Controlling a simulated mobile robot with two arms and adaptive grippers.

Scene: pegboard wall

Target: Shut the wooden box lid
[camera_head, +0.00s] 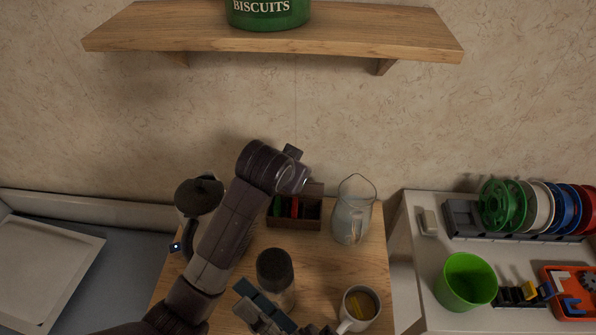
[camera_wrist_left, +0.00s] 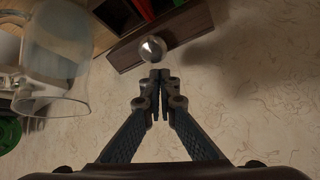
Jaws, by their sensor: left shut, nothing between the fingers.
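The wooden box (camera_head: 308,226) stands at the back of the wooden table, with red, green and dark things inside. Its lid (camera_head: 315,188) is open and stands up at the back of the box, partly hidden by my left arm. In the left wrist view, the brown lid (camera_wrist_left: 190,24) carries a round shiny knob (camera_wrist_left: 153,48). My left gripper (camera_wrist_left: 160,75) is shut and empty, its tips close to the knob; I cannot tell whether they touch. My right gripper (camera_head: 262,305) is low in the head view, near the table's front, its fingers unclear.
A glass jug (camera_head: 352,212) stands right of the box. A dark-lidded jar (camera_head: 276,275), a mug (camera_head: 359,305) and a kettle (camera_head: 199,200) are on the table. A shelf (camera_head: 400,38) hangs above. A white side table (camera_head: 420,270) stands right, holding a green cup (camera_head: 465,282) and spools.

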